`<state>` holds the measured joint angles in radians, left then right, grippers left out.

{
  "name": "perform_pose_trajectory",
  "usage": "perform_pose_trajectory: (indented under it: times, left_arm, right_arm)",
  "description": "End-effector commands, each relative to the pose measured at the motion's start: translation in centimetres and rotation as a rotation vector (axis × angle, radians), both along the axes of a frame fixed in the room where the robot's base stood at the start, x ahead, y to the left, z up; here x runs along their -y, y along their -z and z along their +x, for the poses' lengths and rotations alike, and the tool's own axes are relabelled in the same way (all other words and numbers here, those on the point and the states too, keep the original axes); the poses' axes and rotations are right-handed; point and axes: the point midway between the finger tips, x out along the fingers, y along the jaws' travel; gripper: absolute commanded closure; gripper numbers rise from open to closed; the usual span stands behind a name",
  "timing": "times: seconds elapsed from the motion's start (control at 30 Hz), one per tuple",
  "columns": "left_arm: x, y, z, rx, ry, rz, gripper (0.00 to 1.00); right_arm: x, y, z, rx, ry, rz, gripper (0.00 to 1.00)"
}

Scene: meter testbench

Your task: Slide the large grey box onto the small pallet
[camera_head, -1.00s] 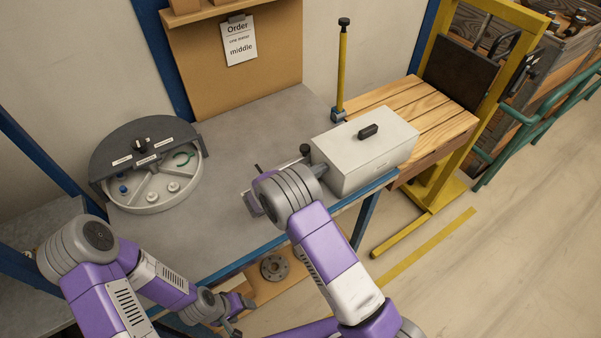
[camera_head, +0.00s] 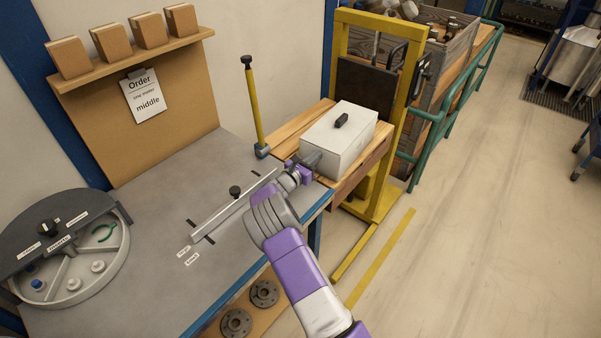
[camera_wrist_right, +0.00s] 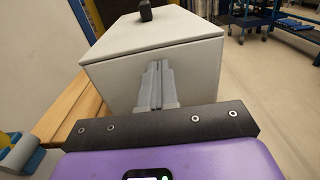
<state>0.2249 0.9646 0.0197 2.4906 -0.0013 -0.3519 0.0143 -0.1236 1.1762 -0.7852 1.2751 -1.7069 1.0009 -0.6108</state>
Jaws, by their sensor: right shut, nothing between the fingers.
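The large grey box (camera_head: 340,140), with a black handle on its lid, sits upright on the small wooden pallet (camera_head: 283,128) beside the bench. The pallet's slats show to the left of the box and along its front edge. My right gripper (camera_head: 314,160) is shut and empty, its fingertips at the box's near-left face. In the right wrist view the closed fingers (camera_wrist_right: 158,85) point straight at the face of the box (camera_wrist_right: 150,60); they look to be touching it. My left gripper is out of view.
The grey bench (camera_head: 150,220) carries a metal rail (camera_head: 232,205) with a black knob and a round sorting tray (camera_head: 70,250). A yellow post (camera_head: 253,105) stands at the bench's far right corner. A yellow lift frame (camera_head: 398,110) rises behind the pallet. Open floor lies right.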

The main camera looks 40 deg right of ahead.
Motion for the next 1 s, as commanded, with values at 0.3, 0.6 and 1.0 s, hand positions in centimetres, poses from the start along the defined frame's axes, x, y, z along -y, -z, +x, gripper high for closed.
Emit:
perform_pose_trajectory:
  times: [0.3, 0.6, 1.0]
  left_arm:
    - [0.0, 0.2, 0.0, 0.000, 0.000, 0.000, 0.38]
    - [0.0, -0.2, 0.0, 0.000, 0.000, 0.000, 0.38]
    - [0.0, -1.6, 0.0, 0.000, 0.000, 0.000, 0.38]
  right_arm:
    - [1.0, -0.1, 0.1, 0.000, -0.001, 0.001, 1.00]
    - [0.0, -0.1, 0.0, -0.002, -0.003, 0.001, 1.00]
    - [-8.4, -0.2, -1.9, -0.001, -0.008, 0.001, 1.00]
